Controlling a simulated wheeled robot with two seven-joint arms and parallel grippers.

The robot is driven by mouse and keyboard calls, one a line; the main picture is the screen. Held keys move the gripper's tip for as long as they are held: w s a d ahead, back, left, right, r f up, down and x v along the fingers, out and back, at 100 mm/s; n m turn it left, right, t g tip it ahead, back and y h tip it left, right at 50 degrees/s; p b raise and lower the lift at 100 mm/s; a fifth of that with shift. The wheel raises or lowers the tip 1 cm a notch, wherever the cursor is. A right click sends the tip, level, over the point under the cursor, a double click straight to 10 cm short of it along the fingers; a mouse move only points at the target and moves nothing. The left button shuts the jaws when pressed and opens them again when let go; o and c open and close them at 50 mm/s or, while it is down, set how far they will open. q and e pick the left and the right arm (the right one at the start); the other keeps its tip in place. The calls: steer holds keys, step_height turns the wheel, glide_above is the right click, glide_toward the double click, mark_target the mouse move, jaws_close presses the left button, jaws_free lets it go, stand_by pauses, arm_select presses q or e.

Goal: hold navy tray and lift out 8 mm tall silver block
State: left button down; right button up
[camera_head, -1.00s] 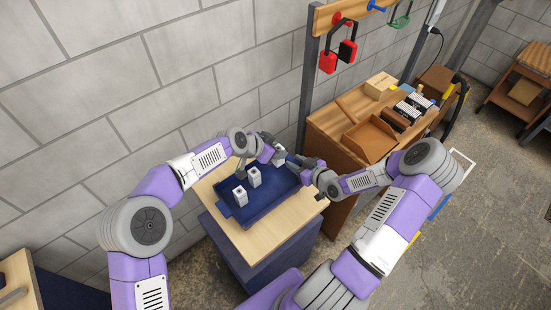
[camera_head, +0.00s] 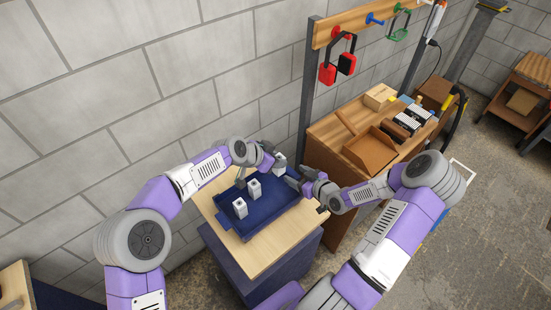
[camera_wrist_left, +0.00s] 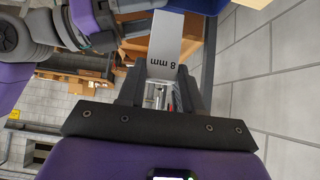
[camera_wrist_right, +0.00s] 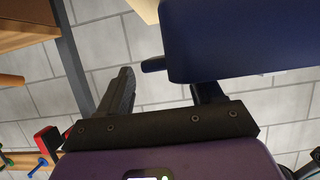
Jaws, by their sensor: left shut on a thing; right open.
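The navy tray (camera_head: 277,215) lies on a light wooden tabletop. Two silver blocks stand in it, a near one (camera_head: 240,208) and a middle one (camera_head: 254,188). My left gripper (camera_head: 273,164) is shut on a third silver block (camera_head: 281,160) at the tray's far end. In the left wrist view this block (camera_wrist_left: 178,40) reads "8 mm" and sits between the fingers (camera_wrist_left: 162,85); it appears raised. My right gripper (camera_head: 302,184) is open at the tray's right far edge. In the right wrist view the tray's tab (camera_wrist_right: 153,65) lies between the open fingers (camera_wrist_right: 163,90).
A wooden bench (camera_head: 330,143) stands right of the tray table, with a brown open box (camera_head: 370,150) and small items on it. A rail above it carries red and black padlocks (camera_head: 328,73). A block wall runs close behind the table.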

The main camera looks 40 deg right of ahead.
steer(key=a+v, duration=0.1)
steer(key=v, duration=1)
steer(key=shift+d, duration=0.45)
steer(key=shift+s, duration=0.25)
